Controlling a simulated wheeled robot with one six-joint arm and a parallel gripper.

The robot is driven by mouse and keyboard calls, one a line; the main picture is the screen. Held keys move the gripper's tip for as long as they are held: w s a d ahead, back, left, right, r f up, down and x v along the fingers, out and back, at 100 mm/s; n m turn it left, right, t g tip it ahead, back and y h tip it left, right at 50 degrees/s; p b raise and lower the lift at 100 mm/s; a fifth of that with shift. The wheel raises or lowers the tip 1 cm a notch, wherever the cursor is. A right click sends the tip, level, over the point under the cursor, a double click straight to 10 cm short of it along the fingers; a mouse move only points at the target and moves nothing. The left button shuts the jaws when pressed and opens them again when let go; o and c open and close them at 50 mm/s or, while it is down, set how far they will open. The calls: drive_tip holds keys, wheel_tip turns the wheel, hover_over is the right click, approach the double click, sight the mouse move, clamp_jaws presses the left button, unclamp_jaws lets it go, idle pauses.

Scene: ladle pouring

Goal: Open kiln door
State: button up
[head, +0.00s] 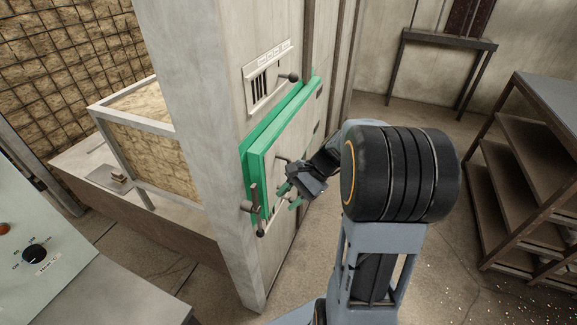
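The kiln door (298,128) is a green-framed panel on the pale kiln wall (212,120), near the middle of the head view. A green outer frame shows along its upper left edge, and the door looks shut or nearly so. A dark metal latch handle (256,210) sits at its lower left edge. My gripper (286,197) is in front of the door's lower part, to the right of the latch. My arm hides part of the door's right side.
A vent with a knobbed lever (288,78) is above the door. A metal shelf rack (528,165) stands at the right and a narrow table (447,42) at the back. A control box with a dial (36,254) is at the lower left. Floor is clear between the kiln and rack.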

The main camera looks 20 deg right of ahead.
drive_tip(key=w+d+f+m+t+y+p, duration=0.1)
drive_tip(key=w+d+f+m+t+y, duration=0.15)
drive_tip(key=d+m+t, duration=0.45)
drive_tip(key=w+d+f+m+t+y, duration=0.1)
drive_tip(key=w+d+m+t+y, duration=0.3)
drive_tip(key=d, duration=0.6)
drive_tip(key=shift+m+g+h, duration=0.4)
drive_tip(key=shift+m+h, duration=0.05)
drive_tip(key=shift+m, duration=0.15)
drive_tip(key=p+x, duration=0.2)
drive_tip(key=x, duration=1.1)
drive_tip(key=shift+s+a+f, duration=0.1)
drive_tip(key=shift+s+a, duration=0.05)
drive_tip(key=shift+a, duration=0.05)
clamp_jaws()
